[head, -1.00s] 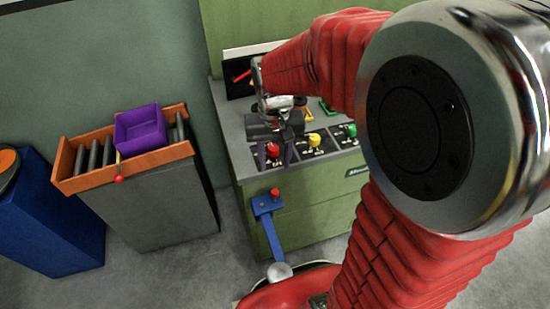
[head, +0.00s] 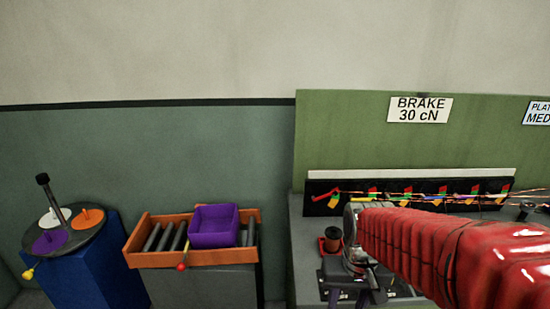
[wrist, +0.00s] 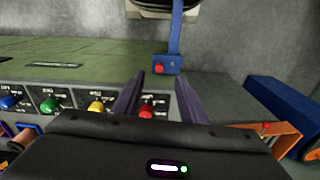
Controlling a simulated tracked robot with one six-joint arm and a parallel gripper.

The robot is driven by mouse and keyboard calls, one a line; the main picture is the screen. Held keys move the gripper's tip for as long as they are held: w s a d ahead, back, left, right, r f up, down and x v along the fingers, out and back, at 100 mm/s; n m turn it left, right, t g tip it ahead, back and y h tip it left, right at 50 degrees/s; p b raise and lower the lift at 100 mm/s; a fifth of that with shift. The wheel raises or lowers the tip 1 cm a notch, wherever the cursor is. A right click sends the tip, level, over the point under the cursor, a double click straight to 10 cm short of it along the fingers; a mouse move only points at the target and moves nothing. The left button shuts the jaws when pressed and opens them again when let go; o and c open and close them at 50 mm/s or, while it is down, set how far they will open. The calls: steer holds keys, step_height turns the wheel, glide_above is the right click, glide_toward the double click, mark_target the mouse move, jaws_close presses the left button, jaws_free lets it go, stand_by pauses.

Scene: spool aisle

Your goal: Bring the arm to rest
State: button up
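My gripper (head: 348,298) is above the bench top, pointing down, partly cut off by the lower edge. In the wrist view my gripper (wrist: 160,80) shows two dark purple fingers spread apart with nothing held between them. A red knob (wrist: 147,111) on the bench panel shows behind the fingers, apart from them as far as I can tell.
A purple bin (head: 214,228) sits in an orange roller tray (head: 150,258) to the left. A blue stand (head: 95,270) is further left.

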steer(key=s+r+t, duration=0.5)
steer(key=s+r, duration=0.3)
steer(key=r, duration=0.2)
steer(key=shift+r+n, duration=0.35)
steer(key=shift+n, duration=0.05)
steer(key=shift+s, duration=0.1)
steer(key=shift+c, duration=1)
stand_by(1.1)
